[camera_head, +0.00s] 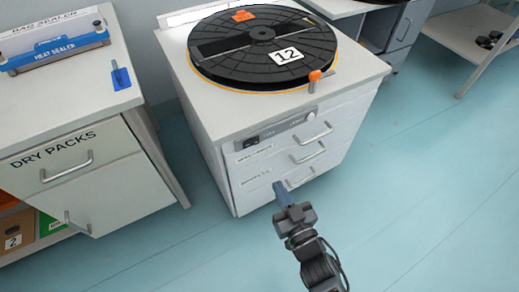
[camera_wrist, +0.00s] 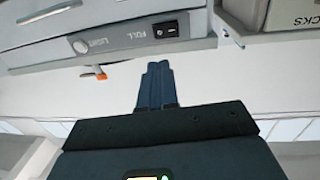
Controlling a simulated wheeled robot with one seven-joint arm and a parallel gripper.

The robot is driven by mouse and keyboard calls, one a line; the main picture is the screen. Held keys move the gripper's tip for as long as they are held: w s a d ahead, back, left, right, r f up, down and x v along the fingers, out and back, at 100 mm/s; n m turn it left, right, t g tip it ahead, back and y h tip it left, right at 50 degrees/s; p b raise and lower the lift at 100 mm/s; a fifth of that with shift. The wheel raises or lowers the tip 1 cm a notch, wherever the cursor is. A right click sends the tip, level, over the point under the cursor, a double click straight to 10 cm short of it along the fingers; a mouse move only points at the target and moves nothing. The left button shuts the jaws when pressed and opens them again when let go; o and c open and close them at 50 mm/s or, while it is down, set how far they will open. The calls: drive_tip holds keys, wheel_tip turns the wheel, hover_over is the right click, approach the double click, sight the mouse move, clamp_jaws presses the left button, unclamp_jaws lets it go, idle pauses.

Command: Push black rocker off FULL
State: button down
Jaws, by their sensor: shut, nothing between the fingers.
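The black rocker (camera_head: 251,142) sits at the left end of a grey control strip (camera_head: 281,131) on the front of the white cabinet. In the wrist view, which looks upside down, the rocker (camera_wrist: 166,31) sits beside the word FULL, with small white marks on its face. Which side is pressed in I cannot tell. My gripper (camera_head: 281,190) is shut and empty, in front of the cabinet and below the strip in the head view. In the wrist view its dark blue fingers (camera_wrist: 157,68) point toward the strip, apart from the rocker.
A round knob (camera_head: 311,115) sits at the strip's other end, near the word LIGHT. Several drawer handles (camera_head: 308,156) stick out below. A large black reel (camera_head: 262,45) and an orange-topped lever (camera_head: 315,76) are on top. A dry-packs cabinet (camera_head: 85,150) stands left; floor (camera_head: 430,170) is clear right.

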sight(256, 142)
drive_tip(key=b+x, duration=0.4)
drive_tip(key=x, duration=1)
drive_tip(key=shift+w+f+b, duration=0.1)
drive_tip(key=shift+w+b, duration=0.1)
drive_tip(key=shift+b, duration=0.2)
drive_tip(key=shift+s, duration=0.1)
